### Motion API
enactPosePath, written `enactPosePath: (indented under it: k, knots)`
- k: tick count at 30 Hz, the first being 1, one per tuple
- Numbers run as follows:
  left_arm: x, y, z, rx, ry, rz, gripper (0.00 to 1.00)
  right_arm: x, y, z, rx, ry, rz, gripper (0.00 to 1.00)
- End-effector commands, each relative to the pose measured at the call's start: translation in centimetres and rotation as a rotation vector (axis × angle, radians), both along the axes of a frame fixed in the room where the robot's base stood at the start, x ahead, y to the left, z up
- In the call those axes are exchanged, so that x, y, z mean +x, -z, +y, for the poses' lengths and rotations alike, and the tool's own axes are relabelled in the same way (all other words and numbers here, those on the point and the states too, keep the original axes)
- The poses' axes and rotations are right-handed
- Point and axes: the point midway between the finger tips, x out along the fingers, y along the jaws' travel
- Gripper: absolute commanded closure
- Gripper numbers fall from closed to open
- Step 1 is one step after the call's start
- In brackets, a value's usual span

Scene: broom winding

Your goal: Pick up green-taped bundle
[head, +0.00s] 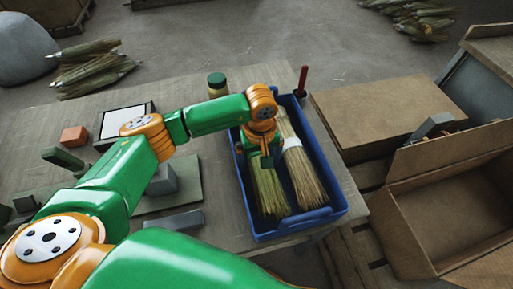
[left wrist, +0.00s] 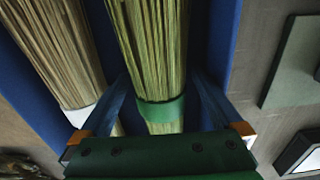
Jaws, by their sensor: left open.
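The green-taped bundle (head: 268,192) lies lengthwise in the left half of a blue tray (head: 337,208). In the left wrist view the bundle (left wrist: 150,40) shows its green band (left wrist: 160,112) close in front of the gripper. My left gripper (head: 266,161) is open over the bundle, its fingers on either side of it near the band. In the left wrist view the gripper (left wrist: 160,88) straddles the bundle; I cannot tell whether the fingers touch it. In the head view the arm hides the band. My right gripper is not in view.
A white-taped bundle (head: 304,178) lies beside it on the right in the tray. A red-handled tool (head: 302,80) and a jar (head: 217,84) are near the tray's far end. Grey blocks (head: 172,222) lie left. Cardboard boxes (head: 385,115) stand right.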

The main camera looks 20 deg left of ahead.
Motion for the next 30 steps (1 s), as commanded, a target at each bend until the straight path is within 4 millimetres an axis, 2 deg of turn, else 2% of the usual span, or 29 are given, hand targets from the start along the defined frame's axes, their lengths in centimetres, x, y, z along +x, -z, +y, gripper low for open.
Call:
enactPosePath:
  k: [5,15,23,30]
  knots:
    - [0.0,0.1,0.0,-0.001,0.001,-0.001,0.00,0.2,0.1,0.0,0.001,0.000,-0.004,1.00]
    - [0.0,0.1,0.0,-0.001,0.000,-0.001,0.91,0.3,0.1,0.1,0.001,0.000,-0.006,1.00]
    - [0.0,-0.1,-0.1,-0.002,0.000,-0.001,0.91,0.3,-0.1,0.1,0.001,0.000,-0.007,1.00]
    - [0.1,-2.4,-0.2,-0.001,-0.003,-0.003,0.91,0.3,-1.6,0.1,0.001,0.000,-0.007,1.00]
